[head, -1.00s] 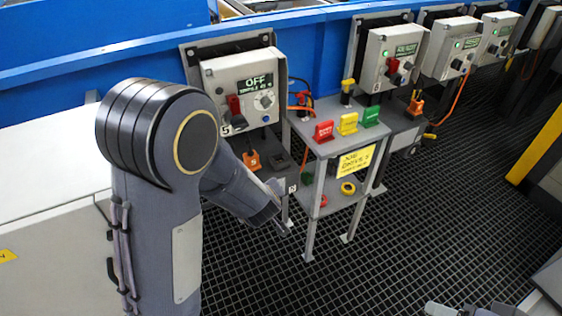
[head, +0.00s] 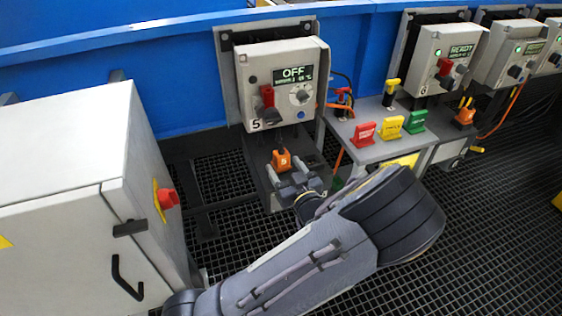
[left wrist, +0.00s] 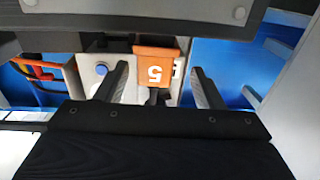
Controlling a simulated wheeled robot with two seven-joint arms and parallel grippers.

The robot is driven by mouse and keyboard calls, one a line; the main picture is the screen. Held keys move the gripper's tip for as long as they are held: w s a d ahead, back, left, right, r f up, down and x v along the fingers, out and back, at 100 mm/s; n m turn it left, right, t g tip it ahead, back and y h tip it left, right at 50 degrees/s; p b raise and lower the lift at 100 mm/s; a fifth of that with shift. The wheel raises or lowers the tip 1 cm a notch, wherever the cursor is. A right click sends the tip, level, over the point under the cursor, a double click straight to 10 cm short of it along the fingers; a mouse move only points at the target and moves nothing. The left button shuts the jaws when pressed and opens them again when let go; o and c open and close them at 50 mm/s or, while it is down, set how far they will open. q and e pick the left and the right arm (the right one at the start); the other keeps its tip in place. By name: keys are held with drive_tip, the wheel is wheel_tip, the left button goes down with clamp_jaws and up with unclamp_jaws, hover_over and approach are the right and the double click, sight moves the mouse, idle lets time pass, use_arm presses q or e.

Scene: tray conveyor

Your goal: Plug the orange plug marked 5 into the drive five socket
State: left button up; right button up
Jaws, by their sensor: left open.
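The orange plug marked 5 (head: 281,160) sits below the drive five box (head: 283,84), whose display reads OFF and which bears a 5 label. In the left wrist view the plug (left wrist: 157,66) shows between the two fingers, its 5 upside down. My left gripper (head: 291,178) is open, close in front of the plug, with a finger toward each side of it. I cannot tell whether the fingers touch it. The drive five socket cannot be made out clearly. My right gripper is not in view.
A small grey stand (head: 365,150) right of the box carries red (head: 364,133), yellow (head: 391,127) and green (head: 415,121) tags. A grey cabinet (head: 60,170) with a red knob stands at the left. More drive boxes (head: 447,58) line the blue conveyor to the right.

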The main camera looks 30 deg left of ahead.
sight(279, 154)
use_arm(q)
drive_tip(key=x, duration=0.6)
drive_tip(key=shift+w+d+r+b, duration=0.1)
drive_tip(key=shift+w+d+b, duration=0.15)
drive_tip(key=shift+b, duration=0.1)
drive_tip(key=c, duration=1.1)
